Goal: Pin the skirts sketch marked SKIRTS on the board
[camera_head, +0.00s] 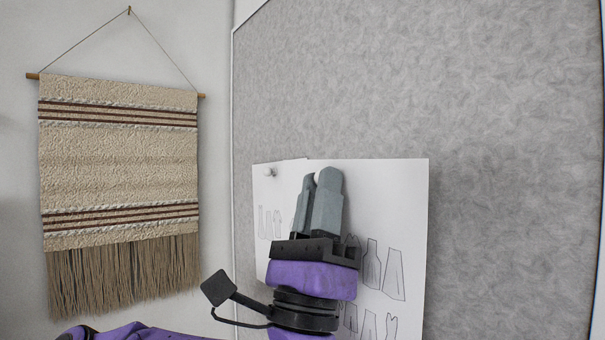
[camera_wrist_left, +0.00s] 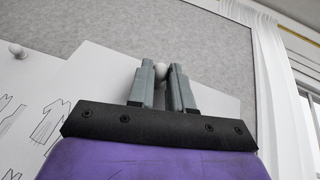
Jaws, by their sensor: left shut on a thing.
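A white sheet (camera_head: 395,205) with outlines like skirts and garment pieces lies upright against the grey board (camera_head: 500,130). No SKIRTS lettering is readable. My left gripper (camera_head: 322,180) is in front of its upper part and hides some of its drawings. In the left wrist view, the gripper (camera_wrist_left: 161,67) is shut on a white round-headed pin (camera_wrist_left: 160,71), held between the fingertips. Whether this pin touches the sheet or board, I cannot tell. My right gripper is in neither view.
Another white sheet (camera_head: 262,195) with garment outlines shows left of the first, with a white pin (camera_head: 270,172) near its top. A fringed woven hanging (camera_head: 118,165) is on the wall at left. The board's upper and right areas are bare. A white curtain (camera_wrist_left: 280,100) shows at right.

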